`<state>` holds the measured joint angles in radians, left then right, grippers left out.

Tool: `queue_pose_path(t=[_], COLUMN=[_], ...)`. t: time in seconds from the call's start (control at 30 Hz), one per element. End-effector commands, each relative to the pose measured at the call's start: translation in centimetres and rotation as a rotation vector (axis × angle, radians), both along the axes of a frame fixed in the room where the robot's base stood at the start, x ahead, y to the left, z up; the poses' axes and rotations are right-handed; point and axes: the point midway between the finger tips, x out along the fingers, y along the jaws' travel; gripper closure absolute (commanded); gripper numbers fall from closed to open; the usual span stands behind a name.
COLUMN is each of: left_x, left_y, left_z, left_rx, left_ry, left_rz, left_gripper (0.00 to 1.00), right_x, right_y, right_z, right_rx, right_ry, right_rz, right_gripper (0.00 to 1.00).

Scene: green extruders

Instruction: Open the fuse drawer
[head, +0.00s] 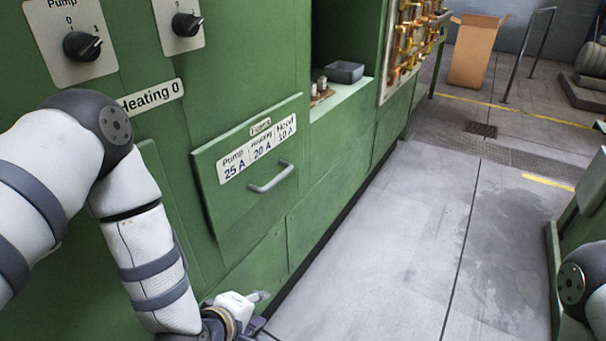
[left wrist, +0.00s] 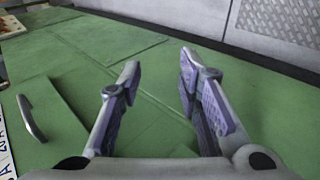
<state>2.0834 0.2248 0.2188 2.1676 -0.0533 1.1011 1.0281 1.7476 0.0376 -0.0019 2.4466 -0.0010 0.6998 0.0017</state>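The fuse drawer (head: 245,185) is a green front panel on the green machine, with a label reading Pump 25 A, Heating 20 A, Head 10 A. Its grey bar handle (head: 271,178) is on the right part of the panel. The drawer face looks nearly flush with the cabinet. In the left wrist view the handle (left wrist: 31,119) is at the left edge, apart from the fingers. My left gripper (left wrist: 158,85) is open and empty. In the head view it (head: 259,297) is low by the cabinet, below the drawer. My right gripper is not visible.
Knobs (head: 83,46) are on the panel at upper left. A recess holds a small grey tray (head: 344,72) and small fuse-like parts (head: 321,88). A cardboard box (head: 474,52) stands at the back. The floor (head: 400,230) right of the machine is clear; green equipment (head: 585,200) borders it.

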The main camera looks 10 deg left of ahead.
Motion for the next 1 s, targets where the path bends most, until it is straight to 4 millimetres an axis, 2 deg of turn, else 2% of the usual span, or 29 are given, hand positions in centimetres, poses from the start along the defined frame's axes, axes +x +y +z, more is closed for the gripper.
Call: queue_pose_path(t=[0.03, 0.1, 0.2, 0.3, 0.37, 0.47, 0.7, 0.8, 1.0], left_x=[4.4, 9.7, 13.9, 15.7, 16.3, 17.8, 23.7, 25.7, 27.5], left_y=[0.2, 0.7, 1.6, 2.0, 2.1, 2.1, 2.0, 1.9, 2.0], left_z=[1.9, 6.2, 11.1, 13.7, 14.1, 13.8, 12.1, 11.7, 11.4], left_rx=[-0.125, -0.323, -0.534, -0.644, -0.667, -0.669, -0.664, -0.665, -0.665], left_ry=[-0.116, -0.278, -0.433, -0.503, -0.518, -0.52, -0.516, -0.515, -0.513], left_rz=[0.141, 0.312, 0.448, 0.502, 0.512, 0.514, 0.512, 0.511, 0.512], left_gripper=[0.69, 0.69, 0.69, 0.69, 0.69, 0.69, 0.69, 0.69, 0.69], right_x=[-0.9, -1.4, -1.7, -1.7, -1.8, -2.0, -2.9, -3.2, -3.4], right_y=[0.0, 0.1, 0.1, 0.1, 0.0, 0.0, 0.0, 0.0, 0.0], right_z=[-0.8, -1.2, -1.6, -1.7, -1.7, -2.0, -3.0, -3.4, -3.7], right_rx=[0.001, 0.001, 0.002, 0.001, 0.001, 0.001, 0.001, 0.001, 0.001], right_ry=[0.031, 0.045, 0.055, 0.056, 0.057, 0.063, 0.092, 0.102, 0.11], right_rz=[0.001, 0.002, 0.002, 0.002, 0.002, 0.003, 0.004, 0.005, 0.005], right_gripper=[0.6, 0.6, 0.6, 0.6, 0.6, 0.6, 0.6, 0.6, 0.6])
